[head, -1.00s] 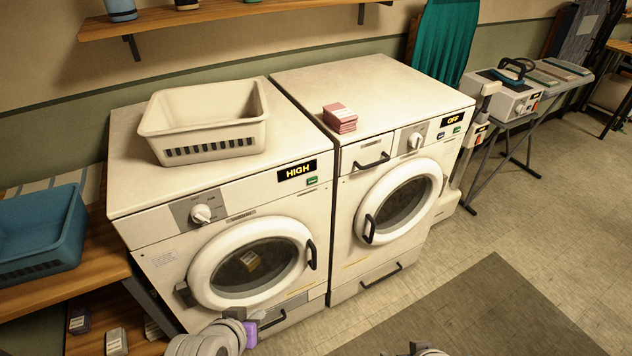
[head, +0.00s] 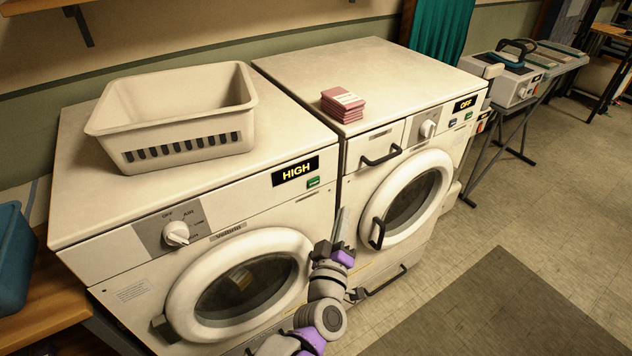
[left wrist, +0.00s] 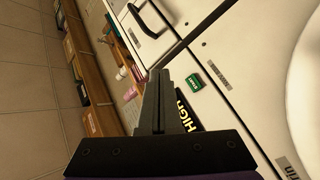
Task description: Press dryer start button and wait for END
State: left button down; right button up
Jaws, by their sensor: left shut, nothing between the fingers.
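The left dryer (head: 120,250) has a lit display (head: 297,172) reading HIGH and a round knob. Its green start button (head: 313,182) sits just below the display. In the left wrist view the green START button (left wrist: 194,83) and the display (left wrist: 187,112) show sideways, right of the fingers. The dryer's round door (head: 243,285) is shut, with something brownish behind the glass. My left gripper (head: 339,222) is shut and empty, pointing up in front of the dryer's right edge, below and right of the button. Its closed fingers (left wrist: 158,76) appear apart from the button. My right gripper is out of view.
The right machine (head: 375,225) shows OFF (head: 466,104); its door handle (head: 377,233) projects near my left gripper. A cream basket (head: 190,145) and a pink stack (head: 343,104) rest on top. A blue basket (head: 14,260) stands at left.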

aim_at(320, 179)
pick_arm(q)
jog(key=shift+s+r, duration=0.1)
jog(key=shift+s, duration=0.05)
jog(key=w+a, duration=0.5)
jog(key=w, duration=0.2)
jog(key=shift+w, duration=0.15)
dwell(0.3)
jog(key=shift+a, duration=0.15)
dwell(1.8)
jog(key=shift+w+a, duration=0.2)
jog(key=shift+w, duration=0.1)
jog(key=shift+w+a, duration=0.2)
jog(key=shift+w, duration=0.1)
dwell(0.6)
dwell(0.4)
jog(key=shift+s+d, duration=0.45)
jog(key=shift+s, duration=0.2)
